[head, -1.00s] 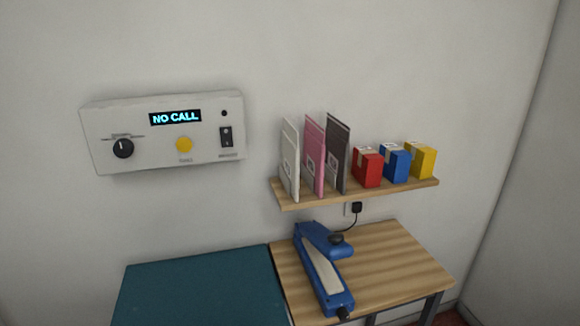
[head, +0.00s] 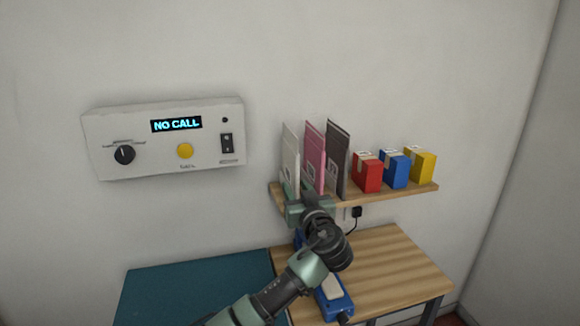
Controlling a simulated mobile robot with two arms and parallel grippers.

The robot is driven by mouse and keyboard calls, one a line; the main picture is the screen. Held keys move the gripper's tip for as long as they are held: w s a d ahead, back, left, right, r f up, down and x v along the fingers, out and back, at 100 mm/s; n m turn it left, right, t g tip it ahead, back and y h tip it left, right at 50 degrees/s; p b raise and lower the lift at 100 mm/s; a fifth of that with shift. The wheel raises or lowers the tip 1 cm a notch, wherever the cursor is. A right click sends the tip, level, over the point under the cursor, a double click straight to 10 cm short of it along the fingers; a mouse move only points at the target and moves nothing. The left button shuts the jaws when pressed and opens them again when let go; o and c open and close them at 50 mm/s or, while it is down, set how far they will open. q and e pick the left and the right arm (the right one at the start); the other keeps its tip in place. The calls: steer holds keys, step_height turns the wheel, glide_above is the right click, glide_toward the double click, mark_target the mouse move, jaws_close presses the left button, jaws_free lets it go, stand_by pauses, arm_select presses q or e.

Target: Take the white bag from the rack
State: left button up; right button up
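The white bag (head: 291,152) stands upright at the left end of the wooden wall shelf (head: 400,194), beside a pink bag (head: 315,157) and a dark grey bag (head: 338,157). My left gripper (head: 304,196) is at the shelf's front edge, at the lower part of the white bag. My own wrist hides part of its fingers, so I cannot tell whether they are open or touching the bag. The bag's lower end is partly hidden by the gripper. My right gripper is not in view.
Red (head: 367,172), blue (head: 395,169) and yellow (head: 420,164) boxes stand on the shelf to the right. Below, a blue sealer (head: 334,296) lies on a wooden table (head: 400,265), partly behind my arm. A control panel (head: 163,140) reading NO CALL hangs at the left.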

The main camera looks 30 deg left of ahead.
mark_target(294, 180)
arm_select(q)
steer(key=x, duration=0.1)
steer(key=p+x, duration=0.1)
steer(key=x, duration=0.1)
steer(key=shift+w+a+r+p, duration=0.1)
steer(key=shift+w+r+p, duration=0.25)
steer(key=shift+w, duration=0.1)
steer(key=shift+w+a+f, duration=0.15)
steer(key=shift+a, duration=0.05)
jaws_close()
